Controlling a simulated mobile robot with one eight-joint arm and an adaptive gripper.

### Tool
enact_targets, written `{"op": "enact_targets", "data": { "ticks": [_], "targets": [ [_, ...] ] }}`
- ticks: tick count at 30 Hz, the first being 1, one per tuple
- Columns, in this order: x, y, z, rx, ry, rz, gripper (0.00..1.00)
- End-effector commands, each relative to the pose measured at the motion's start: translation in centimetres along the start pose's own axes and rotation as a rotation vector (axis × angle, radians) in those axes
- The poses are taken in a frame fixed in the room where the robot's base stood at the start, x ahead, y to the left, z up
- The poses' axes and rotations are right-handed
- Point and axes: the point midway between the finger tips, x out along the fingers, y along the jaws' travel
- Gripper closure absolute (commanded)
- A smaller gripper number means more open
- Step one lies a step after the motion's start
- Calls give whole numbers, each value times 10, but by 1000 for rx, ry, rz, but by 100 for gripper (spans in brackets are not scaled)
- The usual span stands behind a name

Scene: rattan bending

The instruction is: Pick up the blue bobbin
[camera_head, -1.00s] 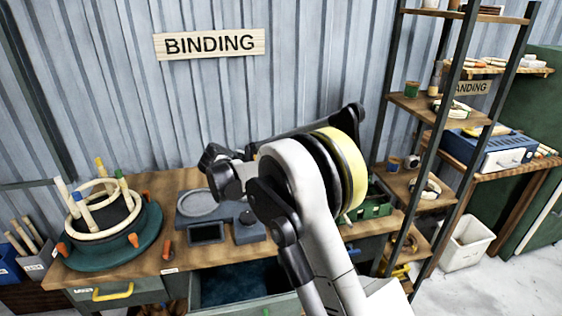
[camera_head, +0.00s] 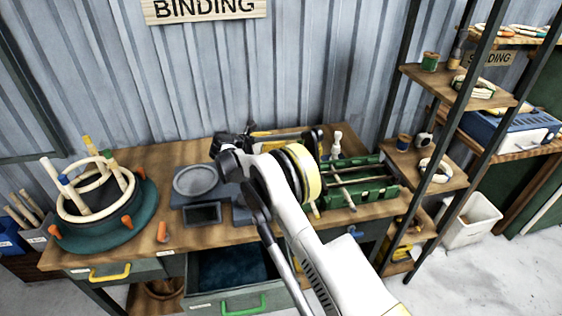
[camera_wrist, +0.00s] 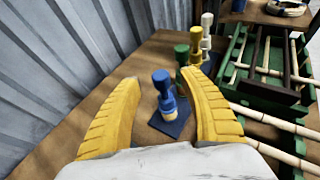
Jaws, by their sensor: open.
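The blue bobbin (camera_wrist: 166,92) stands upright on a small dark blue square base (camera_wrist: 171,121) on the wooden bench, in the wrist view. My gripper (camera_wrist: 159,76) is open, its two yellow fingers to the left and right of the bobbin in that view. The fingers look apart from it, and nothing is held. A green bobbin (camera_wrist: 182,55), a yellow one (camera_wrist: 195,45) and a white one (camera_wrist: 206,32) stand in a row behind it; the right finger partly covers the green one. In the head view my arm hides the blue bobbin.
A green rack with pale rods (camera_head: 365,188) is at the bench's right. A grey dish (camera_head: 195,181) lies mid-bench, and a ring jig with upright pegs (camera_head: 140,205) stands at left. The corrugated wall is close behind. An open drawer (camera_head: 235,303) juts out below. Shelving (camera_head: 445,176) stands at right.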

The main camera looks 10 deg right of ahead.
Motion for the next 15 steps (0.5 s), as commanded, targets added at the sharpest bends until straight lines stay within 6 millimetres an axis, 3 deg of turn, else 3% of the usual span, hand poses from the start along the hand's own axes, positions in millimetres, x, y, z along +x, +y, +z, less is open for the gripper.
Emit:
{"op": "enact_targets", "data": {
  "ticks": [7, 14, 15],
  "targets": [
    [39, -1, -4, 2, 1, -1, 49],
    [41, -1, -2, 2, 1, 0, 49],
    [41, -1, -2, 2, 1, 0, 57]
  ]
}}
